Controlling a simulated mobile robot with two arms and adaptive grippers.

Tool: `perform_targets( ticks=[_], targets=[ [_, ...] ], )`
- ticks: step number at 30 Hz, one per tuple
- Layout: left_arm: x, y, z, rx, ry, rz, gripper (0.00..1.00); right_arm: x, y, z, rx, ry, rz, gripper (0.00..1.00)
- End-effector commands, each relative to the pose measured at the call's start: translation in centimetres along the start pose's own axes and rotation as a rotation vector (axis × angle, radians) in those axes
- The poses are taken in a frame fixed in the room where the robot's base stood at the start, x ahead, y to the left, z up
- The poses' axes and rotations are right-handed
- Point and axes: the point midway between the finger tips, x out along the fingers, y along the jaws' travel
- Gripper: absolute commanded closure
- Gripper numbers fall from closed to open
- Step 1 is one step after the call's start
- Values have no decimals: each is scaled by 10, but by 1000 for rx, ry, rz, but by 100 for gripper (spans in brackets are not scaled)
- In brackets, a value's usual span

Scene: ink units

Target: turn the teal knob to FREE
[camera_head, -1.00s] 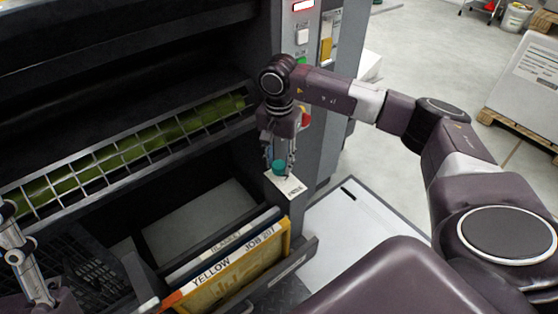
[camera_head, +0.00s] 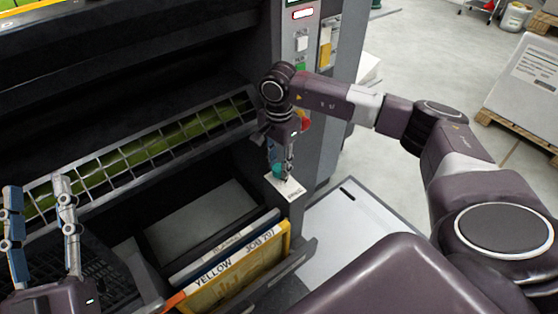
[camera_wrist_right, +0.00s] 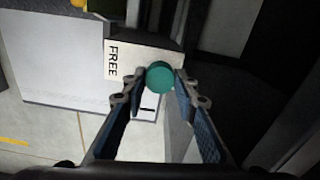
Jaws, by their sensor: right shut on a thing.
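The teal knob (camera_head: 277,170) sits on a pale label plate (camera_head: 290,188) on the machine's front, low on the right column. In the right wrist view the knob (camera_wrist_right: 160,77) is round, with the plate (camera_wrist_right: 127,62) behind it and the word FREE to its left. My right gripper (camera_wrist_right: 158,80) is shut on the knob, one finger on each side; in the head view it reaches down over the knob (camera_head: 281,172). My left gripper (camera_head: 38,195) is open and empty at the lower left, fingers up, in front of the machine.
A slot holding a yellow-framed panel marked YELLOW JOB (camera_head: 240,270) lies below the knob. A grid guard (camera_head: 130,160) runs across the machine. A control panel with buttons (camera_head: 302,42) is above my right gripper.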

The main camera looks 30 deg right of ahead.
Motion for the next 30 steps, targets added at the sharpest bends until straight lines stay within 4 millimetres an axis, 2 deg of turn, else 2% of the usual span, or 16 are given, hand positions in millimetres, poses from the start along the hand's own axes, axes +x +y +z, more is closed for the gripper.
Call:
perform_targets(
  ticks=[6, 12, 19, 30],
  targets=[
    [-6, -6, 47, 9, -229, -12, 60, -2, 0, 0, 148, 0, 0, 97],
    [-17, -10, 76, 13, -369, -19, 60, -2, 0, 0, 242, 0, -1, 97],
    [-25, -12, 91, 14, -443, -23, 60, -1, 0, 0, 292, 0, -1, 97],
    [-26, -12, 93, 14, -454, -24, 60, 0, 0, 0, 300, 0, -2, 97]
  ],
)
